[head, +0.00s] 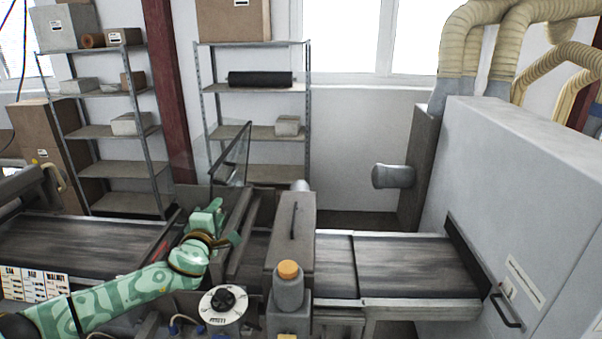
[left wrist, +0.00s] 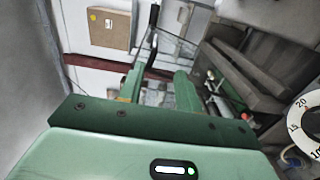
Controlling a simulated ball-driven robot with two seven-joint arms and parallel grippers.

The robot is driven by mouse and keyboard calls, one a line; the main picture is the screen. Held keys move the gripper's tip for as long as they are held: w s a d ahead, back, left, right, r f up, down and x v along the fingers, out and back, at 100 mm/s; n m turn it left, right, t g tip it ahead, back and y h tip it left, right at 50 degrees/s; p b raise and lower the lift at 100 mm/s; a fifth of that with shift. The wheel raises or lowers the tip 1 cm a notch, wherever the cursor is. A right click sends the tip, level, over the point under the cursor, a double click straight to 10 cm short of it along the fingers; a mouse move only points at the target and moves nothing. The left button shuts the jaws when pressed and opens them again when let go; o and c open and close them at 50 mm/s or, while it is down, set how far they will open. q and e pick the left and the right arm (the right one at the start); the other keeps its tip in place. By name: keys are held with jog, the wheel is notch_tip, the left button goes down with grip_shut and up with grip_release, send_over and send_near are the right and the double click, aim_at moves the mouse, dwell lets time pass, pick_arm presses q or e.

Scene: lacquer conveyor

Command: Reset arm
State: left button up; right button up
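My left arm comes in from the lower left of the head view, in green camouflage colours. Its gripper (head: 213,215) is raised over the machine in the middle of the conveyor line, near a tilted glass panel (head: 232,155). In the left wrist view the two green fingers of this gripper (left wrist: 158,88) stand apart with an empty gap between them. Nothing is held. My right arm and gripper do not show in either view.
The conveyor belt (head: 405,265) runs left and right of the grey machine housing (head: 292,230). A large grey cabinet (head: 520,200) fills the right. Shelves (head: 255,88) line the back.

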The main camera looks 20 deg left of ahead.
pick_arm(q)
jog(key=s+d+f+n+g, duration=0.2)
jog(key=s+d+f+n, duration=0.4)
jog(key=n, duration=0.5)
jog(key=s+d+f+n+g, duration=0.2)
jog(key=s+d+f+n, duration=0.2)
jog(key=s+d+n, duration=0.6)
jog(key=s+a+f+n+g, duration=0.1)
jog(key=s+a+n+g, duration=0.15)
jog(key=s+n, duration=0.75)
jog(key=s+a+f+n+g, duration=0.15)
jog(key=s+n+g, duration=0.25)
jog(key=s+n, duration=0.55)
jog(key=s+d+f+n+g+h+b, duration=0.15)
jog(key=f+b, duration=0.75)
jog(key=f, duration=1.5)
jog(key=s+d+f+n+g+h+b, duration=0.1)
jog(key=s+d+f+n+g+b, duration=0.15)
jog(key=f+b, duration=1.45)
jog(key=s+f+n+b, duration=0.1)
jog(key=s+f, duration=0.5)
jog(key=f, duration=0.4)
jog(key=s+f+n+g+h+b, duration=0.1)
jog(key=s+f+b, duration=0.1)
jog(key=s+f, duration=0.4)
jog(key=s+f+n+g+b, duration=0.1)
jog(key=s+f, duration=0.6)
jog(key=f, duration=0.9)
jog(key=shift+a+b, duration=0.2)
jog(key=shift+b, duration=0.15)
